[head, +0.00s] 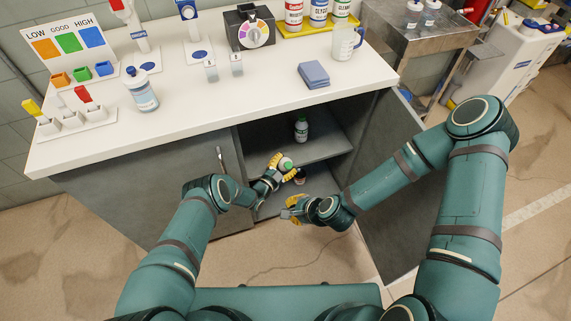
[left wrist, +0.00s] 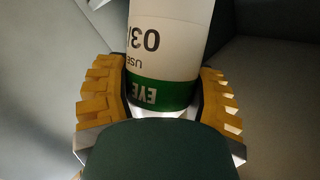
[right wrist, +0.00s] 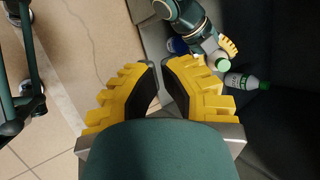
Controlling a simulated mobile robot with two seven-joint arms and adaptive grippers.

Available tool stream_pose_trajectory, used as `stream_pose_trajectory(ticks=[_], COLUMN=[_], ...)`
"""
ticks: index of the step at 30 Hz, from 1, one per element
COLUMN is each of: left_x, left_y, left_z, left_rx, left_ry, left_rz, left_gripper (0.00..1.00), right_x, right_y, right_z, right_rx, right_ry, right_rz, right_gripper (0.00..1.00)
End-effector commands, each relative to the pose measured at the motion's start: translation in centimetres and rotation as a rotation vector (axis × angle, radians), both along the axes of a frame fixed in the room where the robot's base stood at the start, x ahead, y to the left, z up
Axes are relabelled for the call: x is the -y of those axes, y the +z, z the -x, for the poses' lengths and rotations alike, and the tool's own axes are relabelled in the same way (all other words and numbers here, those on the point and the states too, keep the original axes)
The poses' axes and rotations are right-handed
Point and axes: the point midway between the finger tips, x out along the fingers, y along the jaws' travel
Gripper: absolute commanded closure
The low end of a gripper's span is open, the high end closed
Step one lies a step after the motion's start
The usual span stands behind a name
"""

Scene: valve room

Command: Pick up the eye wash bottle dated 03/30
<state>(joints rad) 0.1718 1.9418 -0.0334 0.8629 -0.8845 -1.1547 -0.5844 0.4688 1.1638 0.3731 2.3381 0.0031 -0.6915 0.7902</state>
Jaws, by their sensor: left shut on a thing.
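My left gripper (head: 277,166) is inside the open cabinet, shut on a white bottle with a green cap (head: 287,163). In the left wrist view this bottle (left wrist: 168,45) sits between both fingers, its label upside down. A green band reads "EYE" and above it "03/" shows; the rest of the date is hidden. The right wrist view also shows it in the left fingers (right wrist: 222,63). A second green-capped white bottle (head: 301,131) stands on the cabinet shelf, its date unreadable. My right gripper (head: 292,207) is empty in front of the cabinet, with a narrow gap between its fingertips.
A dark, partly hidden container (head: 300,177) is beside the held bottle. The cabinet's right door (head: 398,190) stands open near my right arm. The counter above (head: 240,95) holds a blue-white bottle (head: 142,93), folded cloths (head: 314,75) and a jug (head: 346,42).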

Motion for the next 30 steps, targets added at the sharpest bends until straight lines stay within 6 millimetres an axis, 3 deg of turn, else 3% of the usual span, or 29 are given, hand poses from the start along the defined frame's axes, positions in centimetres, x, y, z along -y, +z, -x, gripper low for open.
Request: stream_pose_trajectory(ticks=[6,13,18,30], left_x=[-0.3,-0.3,-0.3,-0.3], left_y=[-0.5,-0.5,-0.5,-0.3], left_z=[0.1,0.1,0.1,0.0], left_rx=[-0.010,-0.010,-0.010,-0.007], left_ry=[0.005,0.004,0.004,0.004], left_rz=[-0.007,-0.006,-0.006,-0.006], left_gripper=[0.84,0.84,0.84,0.84], right_x=[2.8,5.5,6.4,6.5], right_y=[1.1,2.6,3.2,3.3], right_z=[3.7,6.2,6.9,7.0], right_rx=[0.099,0.159,0.177,0.179], right_ry=[0.501,0.862,0.976,0.993], right_rz=[0.281,0.446,0.488,0.494], right_gripper=[1.00,1.00,1.00,1.00])
